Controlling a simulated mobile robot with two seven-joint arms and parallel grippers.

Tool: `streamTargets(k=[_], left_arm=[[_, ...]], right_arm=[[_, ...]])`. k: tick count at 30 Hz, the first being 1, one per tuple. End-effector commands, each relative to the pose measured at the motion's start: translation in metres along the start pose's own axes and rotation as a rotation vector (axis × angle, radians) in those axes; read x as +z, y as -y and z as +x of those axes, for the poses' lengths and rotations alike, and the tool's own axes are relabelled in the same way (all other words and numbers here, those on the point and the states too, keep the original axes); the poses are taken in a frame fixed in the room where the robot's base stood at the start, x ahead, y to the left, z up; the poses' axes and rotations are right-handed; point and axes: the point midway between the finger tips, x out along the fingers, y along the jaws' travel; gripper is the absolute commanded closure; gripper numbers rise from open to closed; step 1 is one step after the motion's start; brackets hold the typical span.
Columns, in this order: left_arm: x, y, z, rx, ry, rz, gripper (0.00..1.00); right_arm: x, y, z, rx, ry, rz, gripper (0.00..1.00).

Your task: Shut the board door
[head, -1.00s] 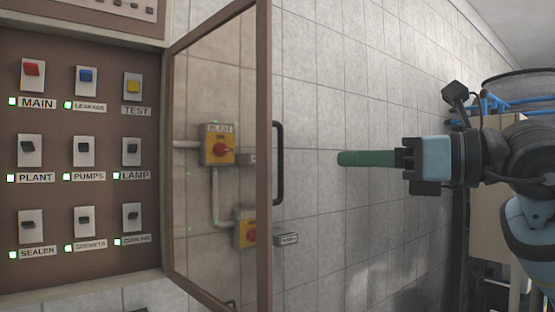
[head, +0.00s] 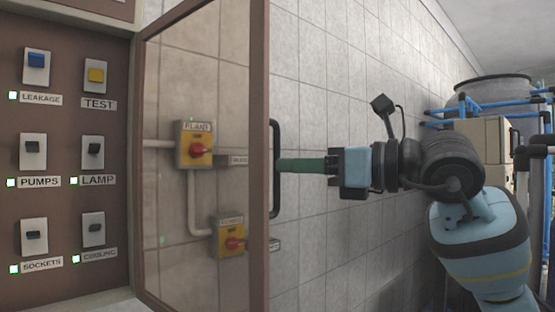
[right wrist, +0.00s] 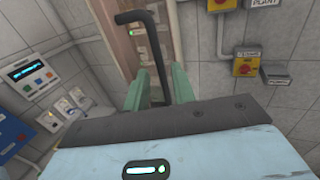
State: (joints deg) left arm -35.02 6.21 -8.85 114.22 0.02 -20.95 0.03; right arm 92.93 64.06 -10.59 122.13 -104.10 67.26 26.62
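The board door (head: 258,110) stands open, hinged at the right side of the brown switch board (head: 66,118). It has a brown frame and a clear pane. Its black bar handle (head: 277,140) is on the free edge. My right gripper (head: 281,165) reaches in from the right, its green fingers at the handle. In the right wrist view the handle (right wrist: 157,50) passes between the two fingers of my right gripper (right wrist: 160,75). The fingers are apart, with a gap visible on each side of the bar. My left gripper is not in view.
Yellow switch boxes with red knobs (head: 195,146) are on the tiled wall, seen through the pane. Blue pipes (head: 500,106) and a tank (head: 493,90) stand at the right. A blue-white device (right wrist: 32,75) shows at left in the right wrist view.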

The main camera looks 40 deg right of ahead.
Motion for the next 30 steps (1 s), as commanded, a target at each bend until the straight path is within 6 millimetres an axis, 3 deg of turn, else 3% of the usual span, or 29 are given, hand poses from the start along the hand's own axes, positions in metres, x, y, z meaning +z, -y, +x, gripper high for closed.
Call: streamTargets(k=[9,19,25,30], left_arm=[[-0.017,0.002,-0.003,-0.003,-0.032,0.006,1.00],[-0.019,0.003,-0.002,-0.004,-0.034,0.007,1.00],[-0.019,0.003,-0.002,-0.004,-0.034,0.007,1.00],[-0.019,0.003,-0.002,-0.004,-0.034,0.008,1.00]], right_arm=[[0.002,-0.001,0.036,0.001,0.002,-0.002,0.74],[0.000,-0.001,0.041,0.000,0.001,-0.001,0.74],[0.000,-0.001,0.040,0.000,0.001,-0.002,0.98],[0.000,-0.001,0.040,0.000,0.001,-0.002,1.00]])
